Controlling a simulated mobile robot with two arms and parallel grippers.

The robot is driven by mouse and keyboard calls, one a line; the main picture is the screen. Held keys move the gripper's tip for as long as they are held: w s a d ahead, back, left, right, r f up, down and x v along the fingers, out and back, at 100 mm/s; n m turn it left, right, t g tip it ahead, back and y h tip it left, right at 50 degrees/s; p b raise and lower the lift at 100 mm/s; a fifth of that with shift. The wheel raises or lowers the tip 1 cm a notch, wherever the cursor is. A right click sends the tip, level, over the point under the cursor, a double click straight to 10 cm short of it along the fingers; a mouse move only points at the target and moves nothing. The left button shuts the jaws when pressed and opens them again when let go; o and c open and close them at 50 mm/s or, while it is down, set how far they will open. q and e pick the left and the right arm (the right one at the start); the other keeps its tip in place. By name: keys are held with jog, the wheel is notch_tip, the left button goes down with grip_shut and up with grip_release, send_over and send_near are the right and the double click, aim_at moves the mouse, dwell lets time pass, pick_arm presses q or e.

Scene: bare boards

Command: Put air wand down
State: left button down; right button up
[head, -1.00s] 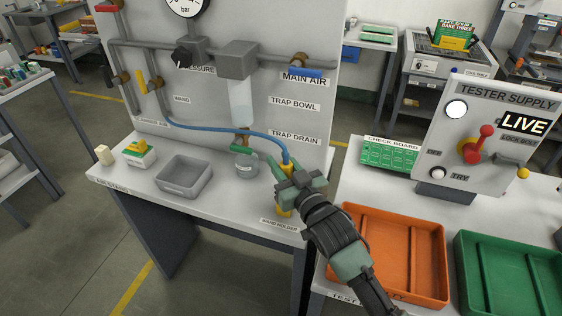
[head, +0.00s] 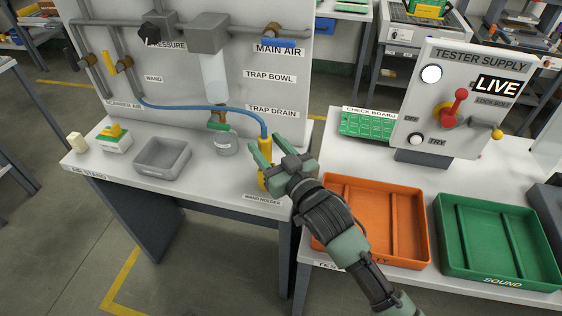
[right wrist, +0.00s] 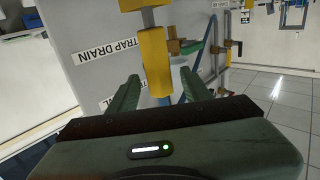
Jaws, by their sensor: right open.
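The yellow air wand (head: 265,149) stands upright at the front right of the air stand, just behind the label reading wand holder (head: 262,199). A blue hose (head: 200,107) runs from its top to the pipes on the panel. My right gripper (head: 265,152) is open, with its fingers at the wand. In the right wrist view the yellow wand (right wrist: 154,62) shows between the two spread fingers; whether they touch it I cannot tell. My left gripper is not in view.
To the right are an orange tray (head: 412,255), a green tray (head: 500,279) and the tester supply box (head: 425,100) reading LIVE.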

jog(key=v, duration=0.8)
jog(key=shift+b, duration=0.45)
